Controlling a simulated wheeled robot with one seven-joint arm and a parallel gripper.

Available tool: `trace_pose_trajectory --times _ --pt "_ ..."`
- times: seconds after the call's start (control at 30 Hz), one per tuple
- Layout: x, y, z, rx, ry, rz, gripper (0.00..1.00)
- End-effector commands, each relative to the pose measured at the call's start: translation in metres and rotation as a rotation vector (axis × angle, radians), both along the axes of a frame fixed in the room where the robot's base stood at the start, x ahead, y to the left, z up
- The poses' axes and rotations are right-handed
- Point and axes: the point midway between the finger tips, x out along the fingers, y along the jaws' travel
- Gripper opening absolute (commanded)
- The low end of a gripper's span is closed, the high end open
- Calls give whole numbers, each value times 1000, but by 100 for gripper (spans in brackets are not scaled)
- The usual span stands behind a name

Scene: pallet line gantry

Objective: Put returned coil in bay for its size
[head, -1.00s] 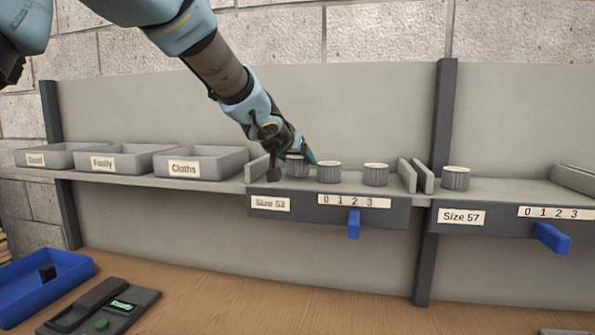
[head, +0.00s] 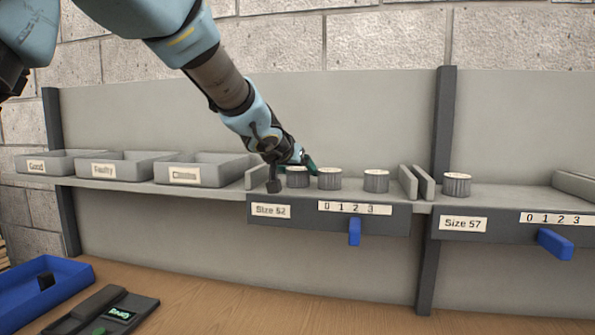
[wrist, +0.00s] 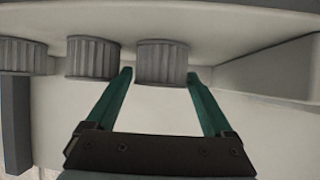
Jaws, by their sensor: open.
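Three grey ribbed coils with pale tops stand upright in the Size 52 bay (head: 402,222): a left coil (head: 297,182), a middle coil (head: 330,182) and a right coil (head: 376,184). My gripper (head: 308,163) is at the left coil, partly in front of it. In the wrist view my open gripper (wrist: 158,77) has its green fingers either side of the end coil (wrist: 162,65). Finger contact cannot be told. One coil (head: 457,187) stands in the Size 57 bay (head: 498,225). Blue tabs hang below the 0–3 scales of the Size 52 bay (head: 354,232) and Size 57 bay (head: 556,244).
Good (head: 36,167), Faulty (head: 103,171) and Cloths (head: 185,175) trays line the shelf's left; none shows contents. Low dividers (head: 422,183) separate the bays. Below, a blue tray (head: 68,269) holds a small dark object beside a black device (head: 120,313) with a green display.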

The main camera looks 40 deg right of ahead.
Motion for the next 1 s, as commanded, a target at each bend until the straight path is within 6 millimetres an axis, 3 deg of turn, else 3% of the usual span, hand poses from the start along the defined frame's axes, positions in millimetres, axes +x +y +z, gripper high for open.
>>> trace_pose_trajectory --times 0.5,0.7,1.0 --pt "-37 76 49 -3 0 1 87" --pt "-44 90 55 -1 0 0 87" --pt "-43 93 55 2 1 4 87"
